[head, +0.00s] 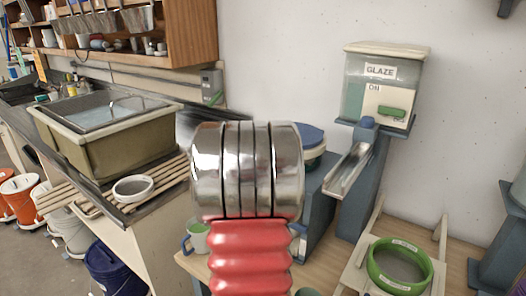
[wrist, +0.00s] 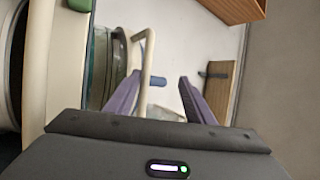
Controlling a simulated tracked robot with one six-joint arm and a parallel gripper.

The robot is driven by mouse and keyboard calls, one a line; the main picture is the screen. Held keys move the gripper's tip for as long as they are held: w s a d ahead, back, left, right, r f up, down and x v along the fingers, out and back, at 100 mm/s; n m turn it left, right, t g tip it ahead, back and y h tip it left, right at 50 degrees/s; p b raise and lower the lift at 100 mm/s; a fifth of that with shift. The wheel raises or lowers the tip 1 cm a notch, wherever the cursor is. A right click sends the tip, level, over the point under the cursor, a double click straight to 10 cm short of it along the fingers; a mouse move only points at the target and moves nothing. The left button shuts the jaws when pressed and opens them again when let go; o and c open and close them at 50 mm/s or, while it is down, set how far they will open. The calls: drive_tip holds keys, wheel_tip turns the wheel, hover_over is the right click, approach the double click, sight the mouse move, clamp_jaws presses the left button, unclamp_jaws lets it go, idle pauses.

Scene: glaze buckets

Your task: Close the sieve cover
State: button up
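A green ring-shaped sieve (head: 375,260) with white labels lies on a pale wooden stand at the lower right of the head view. I cannot pick out a separate cover with certainty. In the wrist view, my gripper (wrist: 158,96) has its two purple fingers well apart. A thin cream bar (wrist: 148,55) with a bent end shows beside the left finger; I cannot tell whether they touch or what it belongs to. In the head view my arm blocks the middle, and the gripper does not show.
A glaze dispenser (head: 362,71) with a green lever stands at the back right, a metal chute (head: 348,170) below it. A basin (head: 110,150) and a small bowl (head: 133,188) are at left. Orange, white and blue buckets (head: 112,266) stand on the floor.

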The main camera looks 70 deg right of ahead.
drive_tip(key=v, duration=0.4)
drive_tip(key=shift+s+a, duration=0.3)
drive_tip(key=shift+c, duration=0.3)
drive_tip(key=shift+w, duration=0.15)
